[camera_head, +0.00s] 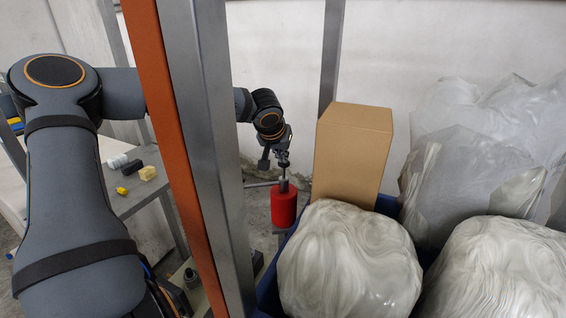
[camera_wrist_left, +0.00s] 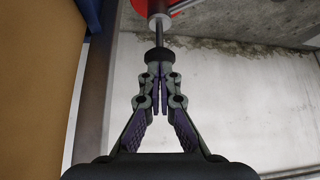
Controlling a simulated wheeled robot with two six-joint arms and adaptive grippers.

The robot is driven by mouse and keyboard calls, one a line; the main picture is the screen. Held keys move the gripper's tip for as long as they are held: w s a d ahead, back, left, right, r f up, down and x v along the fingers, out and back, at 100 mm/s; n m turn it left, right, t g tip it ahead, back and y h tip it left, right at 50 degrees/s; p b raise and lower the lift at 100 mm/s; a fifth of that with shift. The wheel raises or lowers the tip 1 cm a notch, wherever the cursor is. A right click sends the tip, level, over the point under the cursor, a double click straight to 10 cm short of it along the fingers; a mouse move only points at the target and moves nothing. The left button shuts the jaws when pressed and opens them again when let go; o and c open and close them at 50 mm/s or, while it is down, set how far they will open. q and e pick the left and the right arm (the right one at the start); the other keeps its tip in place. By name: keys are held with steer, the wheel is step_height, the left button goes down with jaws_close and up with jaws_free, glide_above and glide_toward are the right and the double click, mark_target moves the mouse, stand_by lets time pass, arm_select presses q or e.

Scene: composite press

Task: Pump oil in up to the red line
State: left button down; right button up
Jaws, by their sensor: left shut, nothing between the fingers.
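A red pump cylinder (camera_head: 284,205) stands behind the grey post, with a grey metal rod (camera_head: 283,183) rising from its top. My left gripper (camera_head: 283,161) is over the rod, pointing down at it. In the left wrist view my left gripper (camera_wrist_left: 160,62) is shut with nothing between the fingers. Its tips meet at a dark knob at the end of the rod (camera_wrist_left: 159,32); I cannot tell whether they touch it. Part of the red cylinder (camera_wrist_left: 150,6) shows at the top edge there. No red line or oil level can be made out. My right gripper is not in view.
An orange and grey post (camera_head: 205,150) crosses in front of my left arm. A tall cardboard box (camera_head: 352,150) stands close to the pump's right, beside wrapped bundles (camera_head: 348,262) in a blue bin. A grey table (camera_head: 130,200) with small blocks is at left.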

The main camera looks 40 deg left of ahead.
mark_target(282, 168)
arm_select(q)
steer(key=shift+f+b, duration=0.45)
steer(key=shift+f, duration=0.2)
steer(key=shift+f+b, duration=1.15)
steer(key=shift+f, duration=0.35)
steer(key=shift+r+p, duration=2)
steer(key=shift+r, duration=0.3)
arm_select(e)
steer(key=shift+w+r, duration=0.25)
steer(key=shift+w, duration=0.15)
arm_select(q)
step_height(282, 168, up, 5)
steer(key=p, duration=0.4)
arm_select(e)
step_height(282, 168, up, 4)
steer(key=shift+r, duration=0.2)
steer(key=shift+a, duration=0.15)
